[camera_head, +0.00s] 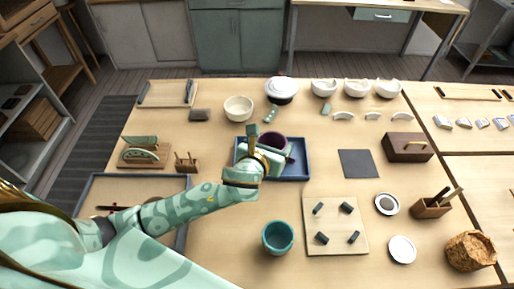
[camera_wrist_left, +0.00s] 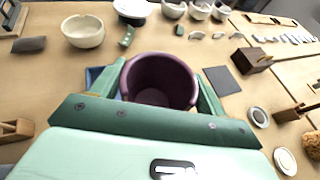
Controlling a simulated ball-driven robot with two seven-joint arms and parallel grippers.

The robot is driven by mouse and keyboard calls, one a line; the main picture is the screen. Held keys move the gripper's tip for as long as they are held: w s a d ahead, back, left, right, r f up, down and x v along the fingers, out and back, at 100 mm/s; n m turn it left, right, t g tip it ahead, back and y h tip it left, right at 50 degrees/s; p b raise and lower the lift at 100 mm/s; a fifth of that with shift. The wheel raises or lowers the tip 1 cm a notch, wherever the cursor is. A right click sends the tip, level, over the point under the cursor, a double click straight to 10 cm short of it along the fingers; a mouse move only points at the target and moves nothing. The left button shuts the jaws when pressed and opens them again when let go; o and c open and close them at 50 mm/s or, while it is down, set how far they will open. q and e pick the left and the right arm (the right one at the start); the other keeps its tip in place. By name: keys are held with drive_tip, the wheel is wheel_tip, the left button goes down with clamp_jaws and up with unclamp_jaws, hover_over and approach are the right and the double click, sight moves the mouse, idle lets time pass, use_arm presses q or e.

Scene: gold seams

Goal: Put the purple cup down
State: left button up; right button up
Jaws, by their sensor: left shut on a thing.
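The purple cup (camera_head: 272,139) is upright between the fingers of my left gripper (camera_head: 270,149), which is shut on it. In the left wrist view the purple cup (camera_wrist_left: 160,78) shows its open rim and empty inside, with a green finger on each side. The cup is over the blue tray (camera_head: 301,173) in the head view. The gripper hides much of the cup and tray, and I cannot tell whether the cup's base touches the tray. My right gripper is not in view.
A teal cup (camera_head: 278,238) stands in front of the tray, beside a pale board (camera_head: 336,243) with several dark pieces. A cream bowl (camera_head: 238,108) stands behind the tray. A dark grey mat (camera_head: 358,164) lies to the right, with bare table around it.

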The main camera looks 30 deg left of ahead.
use_arm(q)
drive_tip(key=w+a+f+b, duration=0.2)
drive_tip(key=a+f, duration=0.1)
drive_tip(key=f, duration=0.1)
drive_tip(key=w+a+f+b, duration=0.2)
drive_tip(key=a+f, duration=0.1)
drive_tip(key=f, duration=0.1)
drive_tip(key=w+a+f+b, duration=0.2)
drive_tip(key=a+f, duration=0.1)
drive_tip(key=f, duration=0.1)
drive_tip(key=shift+s+r, duration=0.1)
drive_tip(key=shift+r, duration=0.05)
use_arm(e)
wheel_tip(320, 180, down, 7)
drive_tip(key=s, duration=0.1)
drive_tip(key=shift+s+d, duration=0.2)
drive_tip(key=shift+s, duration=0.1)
use_arm(q)
drive_tip(key=o, duration=0.9)
drive_tip(key=shift+o, duration=0.2)
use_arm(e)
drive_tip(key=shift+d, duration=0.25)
